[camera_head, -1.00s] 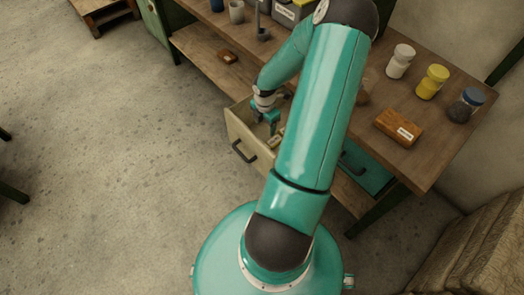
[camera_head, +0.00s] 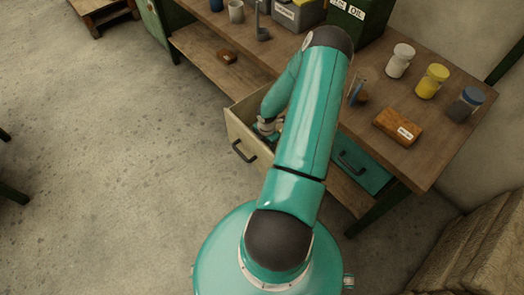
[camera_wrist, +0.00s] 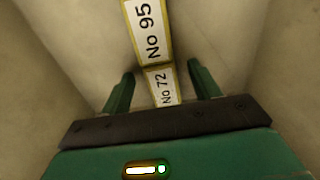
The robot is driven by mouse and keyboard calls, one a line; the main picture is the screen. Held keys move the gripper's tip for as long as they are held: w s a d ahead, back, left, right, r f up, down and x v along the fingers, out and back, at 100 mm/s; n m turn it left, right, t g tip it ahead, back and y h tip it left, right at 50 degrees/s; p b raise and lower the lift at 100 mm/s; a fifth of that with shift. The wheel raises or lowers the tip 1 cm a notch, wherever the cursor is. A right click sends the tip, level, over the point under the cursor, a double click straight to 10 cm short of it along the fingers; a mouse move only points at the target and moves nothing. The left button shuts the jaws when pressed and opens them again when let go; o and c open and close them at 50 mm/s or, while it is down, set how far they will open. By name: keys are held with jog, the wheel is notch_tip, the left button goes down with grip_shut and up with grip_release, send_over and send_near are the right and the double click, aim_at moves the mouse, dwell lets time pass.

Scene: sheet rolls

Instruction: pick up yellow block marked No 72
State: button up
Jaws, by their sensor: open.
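The yellow block marked No 72 (camera_wrist: 162,86) lies in the open drawer (camera_head: 238,126), its pale label facing up in the wrist view. A second yellow-edged block marked No 95 (camera_wrist: 148,32) lies end to end with it, farther from my gripper. My gripper (camera_wrist: 161,80) is open, with one finger on each side of the No 72 block and a gap on both sides. In the head view my gripper is down inside the drawer, and my arm hides the blocks and most of the drawer's inside.
The drawer's pale walls stand close around my gripper. A green drawer (camera_head: 360,167) is to the right.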

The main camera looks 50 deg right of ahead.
jog(key=shift+f, duration=0.45)
jog(key=c, duration=1.1)
jog(key=shift+r, duration=0.1)
